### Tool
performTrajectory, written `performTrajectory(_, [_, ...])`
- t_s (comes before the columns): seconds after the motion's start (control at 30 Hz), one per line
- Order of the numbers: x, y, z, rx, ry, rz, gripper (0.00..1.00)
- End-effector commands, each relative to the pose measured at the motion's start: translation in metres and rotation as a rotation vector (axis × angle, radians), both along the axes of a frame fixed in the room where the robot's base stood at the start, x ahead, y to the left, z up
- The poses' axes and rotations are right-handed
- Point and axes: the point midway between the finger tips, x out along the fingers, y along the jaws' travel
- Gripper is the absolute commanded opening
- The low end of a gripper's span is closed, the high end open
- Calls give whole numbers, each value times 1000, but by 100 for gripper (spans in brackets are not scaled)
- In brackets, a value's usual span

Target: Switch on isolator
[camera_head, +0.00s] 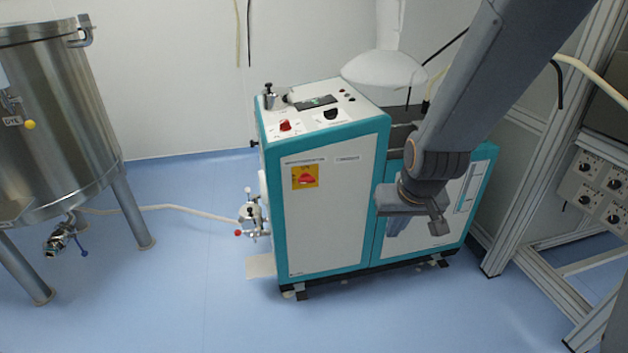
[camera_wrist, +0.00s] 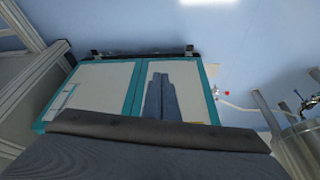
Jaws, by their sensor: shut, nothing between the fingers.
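The isolator is a red rotary handle (camera_head: 305,177) on a yellow plate, high on the front left panel of the white and teal cabinet (camera_head: 325,215). The exact handle angle is too small to tell. In the wrist view, the cabinet is upside down and only a thin yellow edge (camera_wrist: 200,123) shows above the dark wrist housing. My gripper (camera_head: 393,232) is in front of the cabinet's right panel, right of and lower than the isolator, apart from it. Its fingers (camera_wrist: 160,76) are together and empty.
The cabinet top carries a red switch (camera_head: 285,125) and a small display (camera_head: 316,102). A steel tank (camera_head: 60,120) stands at the left, with a hose across the floor. A metal frame (camera_head: 520,170) with a knob panel (camera_head: 597,190) stands at the right. The floor in front is clear.

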Motion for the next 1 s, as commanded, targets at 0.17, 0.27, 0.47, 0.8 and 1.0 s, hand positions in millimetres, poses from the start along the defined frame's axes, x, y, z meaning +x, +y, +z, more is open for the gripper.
performTrajectory(0.17, [97,52,-20,33,-302,74,0])
performTrajectory(0.27, [140,82,-23,61,-474,109,0])
performTrajectory(0.47, [190,134,-20,118,-760,160,0])
performTrajectory(0.8, [206,164,-11,160,-941,185,0])
performTrajectory(1.0, [206,163,-10,161,-941,185,0])
